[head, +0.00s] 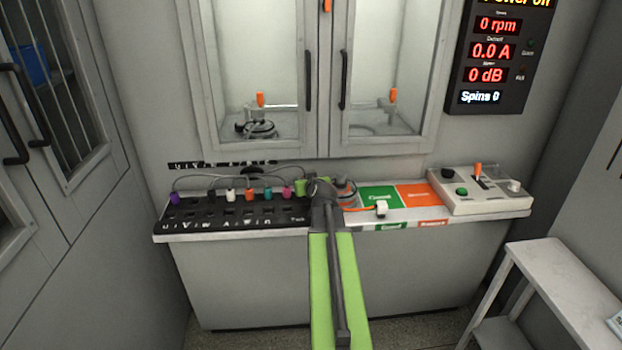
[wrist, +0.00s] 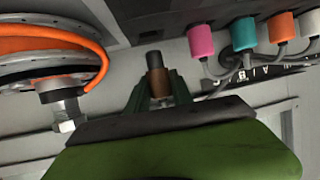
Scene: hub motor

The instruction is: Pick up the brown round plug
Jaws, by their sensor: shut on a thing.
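The brown round plug (wrist: 158,84) shows in the wrist view as a short brown cylinder with a dark grey tip. My gripper (wrist: 158,98) is shut on it, with a green finger on each side. In the head view my gripper (head: 322,186) is over the back of the bench, between the black socket panel and the orange-ringed hub motor. The plug is hidden there behind my arm. I cannot tell whether the plug's tip touches anything.
The hub motor (wrist: 50,60) is close on the left in the wrist view. Pink (wrist: 202,40), teal (wrist: 244,34) and orange (wrist: 281,27) plugs stand to the right with cables.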

